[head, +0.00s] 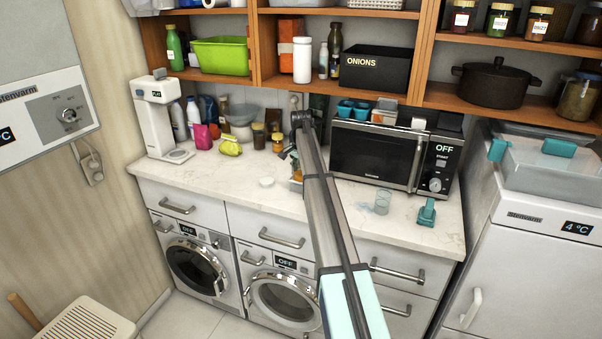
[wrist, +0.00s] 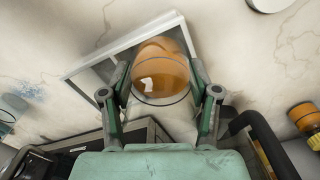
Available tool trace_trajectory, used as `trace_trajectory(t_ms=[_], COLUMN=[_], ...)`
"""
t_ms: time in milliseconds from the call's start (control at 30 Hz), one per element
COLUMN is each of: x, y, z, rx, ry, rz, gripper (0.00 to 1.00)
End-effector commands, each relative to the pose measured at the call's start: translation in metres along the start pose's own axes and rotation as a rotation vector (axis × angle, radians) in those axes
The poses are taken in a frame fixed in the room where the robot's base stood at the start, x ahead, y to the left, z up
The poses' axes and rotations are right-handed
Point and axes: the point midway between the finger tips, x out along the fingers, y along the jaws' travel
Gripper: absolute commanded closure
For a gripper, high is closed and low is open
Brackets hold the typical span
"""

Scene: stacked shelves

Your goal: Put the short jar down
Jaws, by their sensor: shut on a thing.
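The short jar (wrist: 160,76) is clear glass with orange contents. In the wrist view it sits between the two fingers of my gripper (wrist: 160,98), which is shut on it. A pale square frame or tray (wrist: 88,66) shows beneath or behind the jar; I cannot tell whether the jar touches it. In the head view my gripper (head: 292,160) is low over the white marble counter, left of the microwave, and my arm hides much of it. A small orange patch of the jar (head: 297,175) shows beside the arm.
The marble counter (head: 230,185) has free room in front. A white round lid (head: 266,182) lies left of my gripper. The microwave (head: 375,155) stands to the right, with a clear glass (head: 382,202) before it. Another orange jar (head: 277,142) and several bottles stand behind.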

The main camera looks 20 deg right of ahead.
Motion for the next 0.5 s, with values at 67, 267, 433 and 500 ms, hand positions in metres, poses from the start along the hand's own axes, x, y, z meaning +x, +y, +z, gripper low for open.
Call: trace_trajectory(t_ms=[67, 267, 433, 500], x=[0.0061, 0.0095, 0.0092, 0.0085], y=[0.0011, 0.0019, 0.0016, 0.0014], z=[0.0010, 0.0017, 0.0018, 0.0016], rx=[0.000, 0.000, 0.000, 0.000], ry=[-0.003, -0.006, -0.005, -0.005], rz=[0.003, 0.006, 0.005, 0.005], gripper=[0.87, 0.21, 0.14, 0.14])
